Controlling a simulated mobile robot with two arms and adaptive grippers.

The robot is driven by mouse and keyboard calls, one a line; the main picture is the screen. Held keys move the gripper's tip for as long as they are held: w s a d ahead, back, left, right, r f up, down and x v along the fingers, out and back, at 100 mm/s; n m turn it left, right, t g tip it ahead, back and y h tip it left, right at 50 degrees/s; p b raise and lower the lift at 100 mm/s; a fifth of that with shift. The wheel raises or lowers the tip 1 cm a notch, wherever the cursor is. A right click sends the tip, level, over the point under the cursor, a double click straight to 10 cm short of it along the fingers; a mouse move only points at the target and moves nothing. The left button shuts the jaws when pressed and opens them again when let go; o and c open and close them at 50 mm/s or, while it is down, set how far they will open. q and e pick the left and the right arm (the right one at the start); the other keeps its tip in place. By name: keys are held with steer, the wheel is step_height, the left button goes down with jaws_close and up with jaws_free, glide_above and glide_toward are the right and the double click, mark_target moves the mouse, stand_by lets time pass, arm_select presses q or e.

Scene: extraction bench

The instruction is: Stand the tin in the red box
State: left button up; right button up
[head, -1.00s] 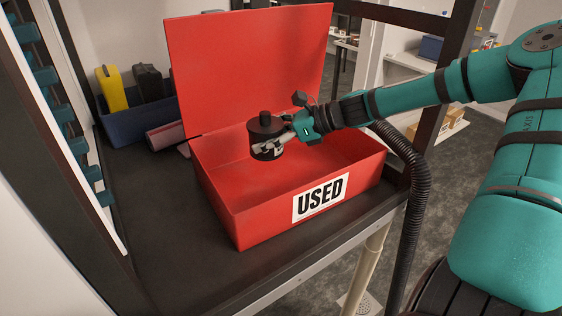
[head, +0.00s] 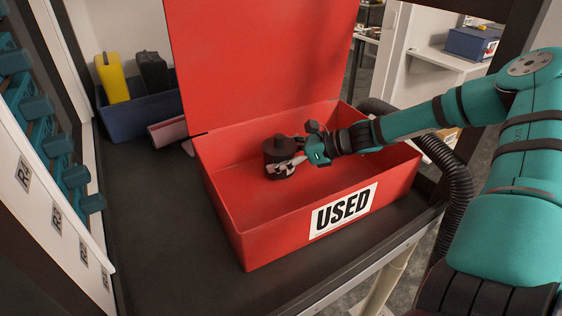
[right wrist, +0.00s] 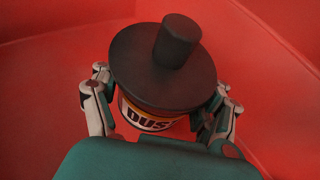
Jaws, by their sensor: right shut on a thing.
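The tin (head: 280,160) is a dark cylinder with a wide black lid and a knob on top. In the right wrist view the tin (right wrist: 160,75) shows a label with the letters "DUS". My right gripper (head: 292,166) is shut on the tin, with one finger on each side of it. My left gripper is not in view.
A dark blue bin (head: 140,119) with a yellow item (head: 111,78) and a black item (head: 152,73) stands behind the box at left. A pinkish roll (head: 167,131) lies beside it. The dark bench top (head: 165,230) is clear left of the box.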

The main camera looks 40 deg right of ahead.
steer(key=shift+f, duration=0.75)
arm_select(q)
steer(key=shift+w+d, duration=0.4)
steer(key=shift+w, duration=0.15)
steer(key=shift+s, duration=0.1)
arm_select(e)
steer(key=shift+f, duration=0.1)
steer(key=o, duration=1.7)
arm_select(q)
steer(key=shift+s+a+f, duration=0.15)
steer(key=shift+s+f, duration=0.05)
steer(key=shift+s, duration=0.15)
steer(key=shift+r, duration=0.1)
